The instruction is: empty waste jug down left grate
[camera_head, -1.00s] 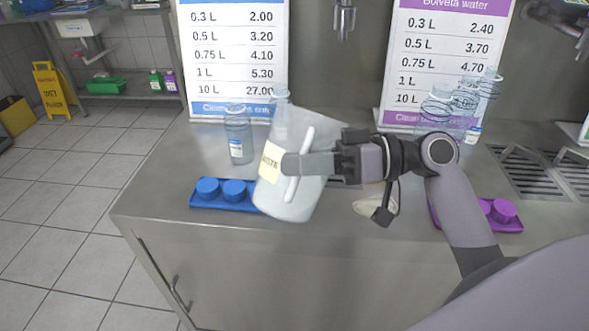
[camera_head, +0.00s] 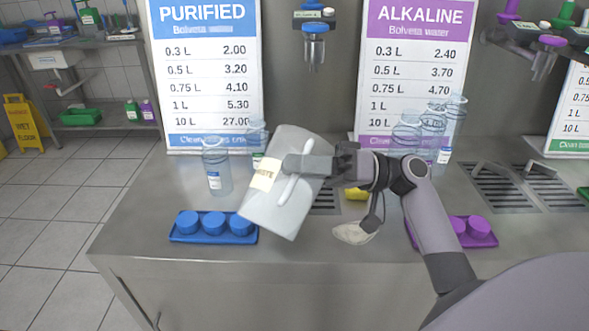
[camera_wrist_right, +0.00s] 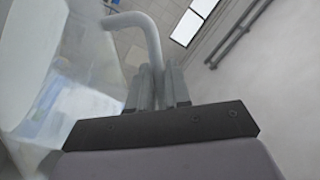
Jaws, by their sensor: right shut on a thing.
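The waste jug (camera_head: 273,210) is a translucent white jug with a yellowish label, held tilted above the steel counter. My right gripper (camera_head: 298,165) is shut on its white handle. In the right wrist view the handle (camera_wrist_right: 140,38) rises from between the fingers (camera_wrist_right: 158,88), and the jug body (camera_wrist_right: 70,85) is at the left. A grate (camera_head: 325,203) shows partly behind the jug, mostly hidden by it and my arm. Another grate (camera_head: 500,190) lies in the counter at the right. I cannot tell what is in the jug. My left gripper is out of view.
A blue tray with caps (camera_head: 213,226) sits near the front edge, left of the jug. Clear bottles (camera_head: 216,168) stand behind it, and several more (camera_head: 432,128) before the alkaline sign. A purple tray (camera_head: 470,231) and a pale cloth (camera_head: 354,233) lie right. A dispenser (camera_head: 314,45) hangs above.

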